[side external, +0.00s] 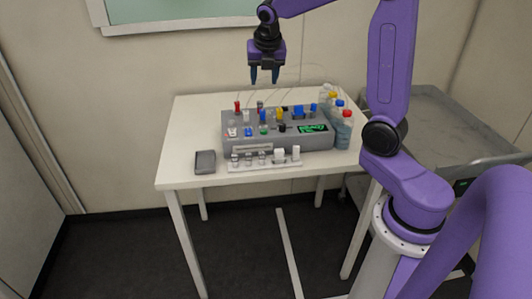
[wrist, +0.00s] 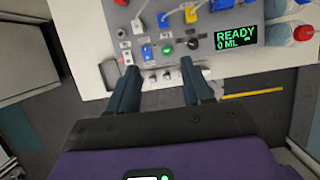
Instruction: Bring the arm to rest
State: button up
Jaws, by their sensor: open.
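My gripper (side external: 264,78) hangs above the back part of the white table, pointing down, with its two fingers apart and nothing between them. In the wrist view the open fingers (wrist: 157,84) frame the front edge of the table area. Below it stands a grey bioreactor unit (side external: 290,140) with several coloured caps and plugs on top. Its green display reads "READY 0 ML" in the wrist view (wrist: 234,37). My gripper is clear of the unit and touches nothing.
The white table (side external: 190,120) also holds a small dark tray (side external: 205,161), a white rack (side external: 265,166) with small pieces, and several capped bottles (side external: 343,130) at the right. A grey cart (side external: 440,115) stands to the right. The table's left side is free.

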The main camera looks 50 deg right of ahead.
jog(key=s+a+f+m+y, duration=0.2)
jog(key=s+a+m, duration=0.3)
jog(key=a, duration=0.5)
jog(key=s+a+f+m+g, duration=0.1)
jog(key=s+a+m, duration=0.1)
jog(key=s, duration=0.6)
jog(key=s+a+f+m+g+y, duration=0.1)
jog(key=s+a+m, duration=0.2)
jog(key=s, duration=0.6)
jog(key=s+a+f+m+g, duration=0.1)
jog(key=s+m, duration=0.3)
jog(key=s, duration=0.5)
jog(key=shift+s+a+f, duration=0.15)
jog(key=shift+a+f, duration=0.45)
jog(key=shift+a, duration=0.05)
